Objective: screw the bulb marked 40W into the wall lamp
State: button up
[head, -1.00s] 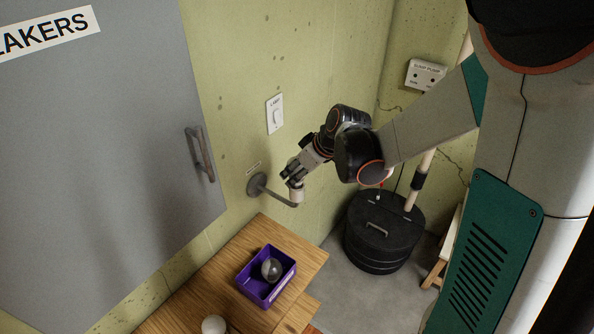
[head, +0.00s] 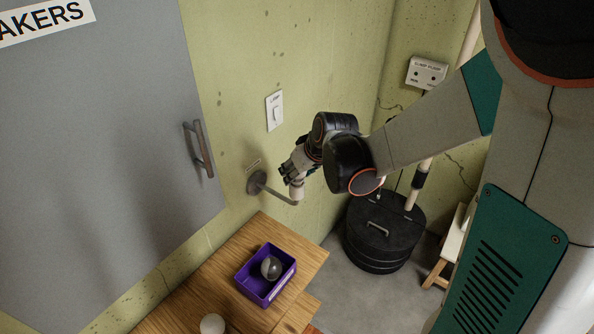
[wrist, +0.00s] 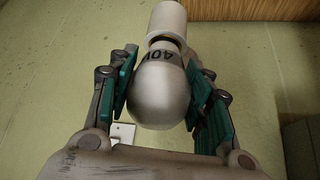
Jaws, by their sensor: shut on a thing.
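My gripper (head: 291,176) is shut on the 40W bulb (wrist: 160,100), with a green-padded finger on either side of its pale, frosted globe. How deep the base sits is hidden. In the head view the wall lamp (head: 257,183) has a round grey wall plate and a thin arm that ends in the upright socket (head: 297,190), just below my gripper.
A purple bin (head: 265,292) holding a grey-and-clear bulb (head: 271,267) stands on the wooden table (head: 220,280). A whitish bulb (head: 212,324) is at the bottom edge. A lamp switch (head: 275,112) is above, a grey cabinet (head: 110,150) left, a black sump lid (head: 385,225) right.

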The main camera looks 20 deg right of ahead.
jog(key=shift+a+m+h, duration=0.1)
jog(key=shift+m+h, duration=0.3)
jog(key=shift+m, duration=0.2)
jog(key=shift+m+h+b, duration=0.3)
jog(key=shift+m+h, duration=0.3)
jog(key=shift+m, duration=0.5)
jog(key=m+h, duration=0.1)
jog(key=m, duration=0.1)
jog(key=shift+m+h+b, duration=0.3)
jog(key=shift+m, duration=0.5)
jog(key=shift+w+h, duration=0.1)
jog(key=shift+h, duration=0.2)
jog(key=shift+m+g+h+b, duration=0.45)
jog(key=shift+m+h, duration=0.25)
jog(key=shift+m, duration=1)
